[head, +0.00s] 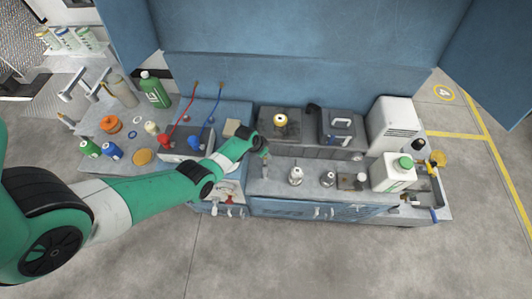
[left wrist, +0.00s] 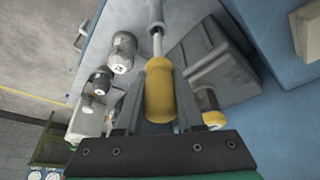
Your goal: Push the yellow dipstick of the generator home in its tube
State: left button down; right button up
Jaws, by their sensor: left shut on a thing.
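The yellow dipstick (left wrist: 159,92) shows in the left wrist view as a yellow handle with a thin metal rod. The rod runs up the picture to a grey tube (left wrist: 155,14); a short bare length shows between handle and tube. My left gripper (left wrist: 159,100) is shut on the handle, one finger on each side. In the head view my left gripper (head: 265,154) is at the front left of the grey machine (head: 310,151) on the blue bench, and the dipstick is too small to make out there. My right gripper is not in view.
Grey-white bottles (head: 296,176) stand in front of the machine. A white jug with a green cap (head: 393,174) stands at right. Bottles, cans and red and blue tools crowd the left bench (head: 107,165).

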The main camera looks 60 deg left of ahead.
pick_arm(q)
jog(key=shift+f+b, duration=1.55)
jog(key=shift+f, duration=0.35)
notch_tip(320, 180, down, 4)
jog(key=b, duration=0.3)
jog(key=shift+r+b, duration=0.1)
jog(key=shift+b, duration=0.3)
jog(key=shift+c, duration=2.2)
grip_release()
jog(key=p+v, duration=1.1)
jog(key=p, duration=0.2)
jog(key=shift+s+r, duration=0.15)
jog(key=shift+r, duration=0.2)
